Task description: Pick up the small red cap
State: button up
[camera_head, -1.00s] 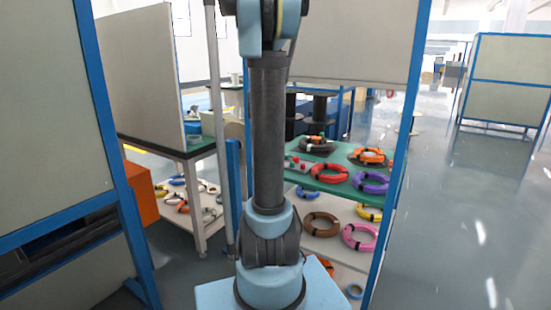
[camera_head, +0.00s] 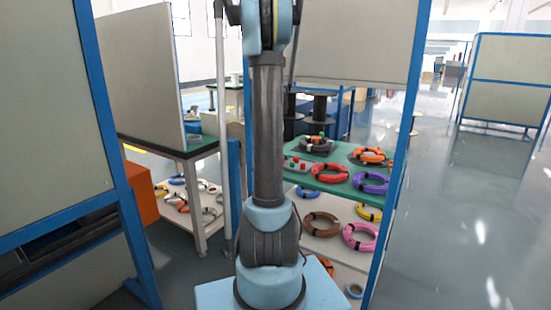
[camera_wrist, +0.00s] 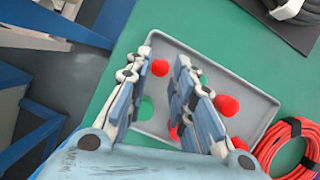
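A grey tray (camera_wrist: 262,101) lies on the green tabletop in the wrist view and holds several red caps and green pieces. A small red cap (camera_wrist: 160,67) sits near the tray's upper left, between my fingertips in the picture. A larger red cap (camera_wrist: 226,105) is right of my right finger. Other red pieces (camera_wrist: 240,144) are partly hidden by that finger. My gripper (camera_wrist: 162,62) is open and empty, above the tray; its height cannot be told. The tray also shows small in the head view (camera_head: 292,170), partly behind my arm.
A red cable coil (camera_wrist: 290,140) lies right of the tray, and a dark coil (camera_wrist: 290,8) above it. In the head view, orange (camera_head: 369,155) and purple (camera_head: 370,182) coils share the green shelf (camera_head: 340,187). A blue-framed panel (camera_head: 400,150) stands at the right.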

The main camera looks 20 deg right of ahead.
jog(key=shift+x, duration=1)
jog(key=shift+c, duration=0.6)
jog(key=shift+c, duration=1)
jog(key=shift+r, duration=0.2)
jog(key=shift+r, duration=0.25)
jog(key=v, duration=0.2)
jog(key=shift+w+r, duration=0.1)
jog(key=shift+r, duration=0.4)
jog(key=s+a, duration=1)
jog(key=s, duration=0.4)
jog(key=shift+a, duration=0.25)
